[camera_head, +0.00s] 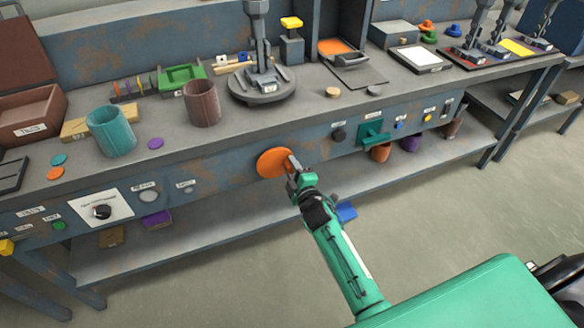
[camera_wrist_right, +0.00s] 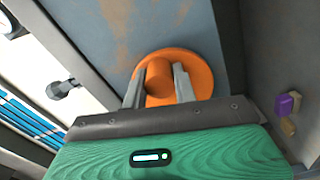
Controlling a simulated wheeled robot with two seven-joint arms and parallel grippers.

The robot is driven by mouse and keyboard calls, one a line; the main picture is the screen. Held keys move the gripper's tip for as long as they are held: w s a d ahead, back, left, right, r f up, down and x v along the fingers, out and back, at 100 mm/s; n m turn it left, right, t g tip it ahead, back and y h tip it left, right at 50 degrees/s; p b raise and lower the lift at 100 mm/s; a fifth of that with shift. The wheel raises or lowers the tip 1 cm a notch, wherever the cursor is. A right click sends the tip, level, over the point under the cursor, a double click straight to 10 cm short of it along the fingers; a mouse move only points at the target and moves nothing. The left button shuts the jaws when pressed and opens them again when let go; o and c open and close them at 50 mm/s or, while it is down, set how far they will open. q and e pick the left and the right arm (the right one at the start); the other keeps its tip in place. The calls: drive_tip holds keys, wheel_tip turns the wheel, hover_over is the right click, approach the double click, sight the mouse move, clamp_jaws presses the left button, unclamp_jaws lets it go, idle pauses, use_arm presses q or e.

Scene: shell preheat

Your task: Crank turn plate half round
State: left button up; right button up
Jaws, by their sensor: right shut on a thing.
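An orange round crank disc (camera_head: 272,163) is mounted on the front panel of the workbench. In the right wrist view, the crank disc (camera_wrist_right: 196,66) has an orange cylindrical handle (camera_wrist_right: 160,82) standing out from it. My right gripper (camera_head: 294,168) reaches the disc's right side. In the right wrist view the two fingers of my right gripper (camera_wrist_right: 160,88) lie on either side of the handle, shut on it. A dark round turn plate (camera_head: 262,90) with a grey upright fixture sits on the bench top above the crank. My left gripper is not in view.
A teal cup (camera_head: 111,131) and a brown cup (camera_head: 202,103) stand on the bench left of the plate. A teal valve-like fitting (camera_head: 373,133) projects from the panel to the right. A lower shelf (camera_head: 200,225) runs beneath; open floor lies in front.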

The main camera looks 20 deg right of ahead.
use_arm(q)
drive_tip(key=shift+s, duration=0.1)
use_arm(e)
drive_tip(key=o, duration=1)
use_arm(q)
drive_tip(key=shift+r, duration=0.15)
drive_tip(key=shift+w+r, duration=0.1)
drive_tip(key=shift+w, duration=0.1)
use_arm(e)
drive_tip(key=shift+s+f, duration=0.1)
drive_tip(key=shift+s, duration=0.25)
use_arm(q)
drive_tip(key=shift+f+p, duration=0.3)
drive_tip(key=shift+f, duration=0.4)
use_arm(e)
drive_tip(key=s, duration=1.3)
drive_tip(key=shift+d, duration=0.25)
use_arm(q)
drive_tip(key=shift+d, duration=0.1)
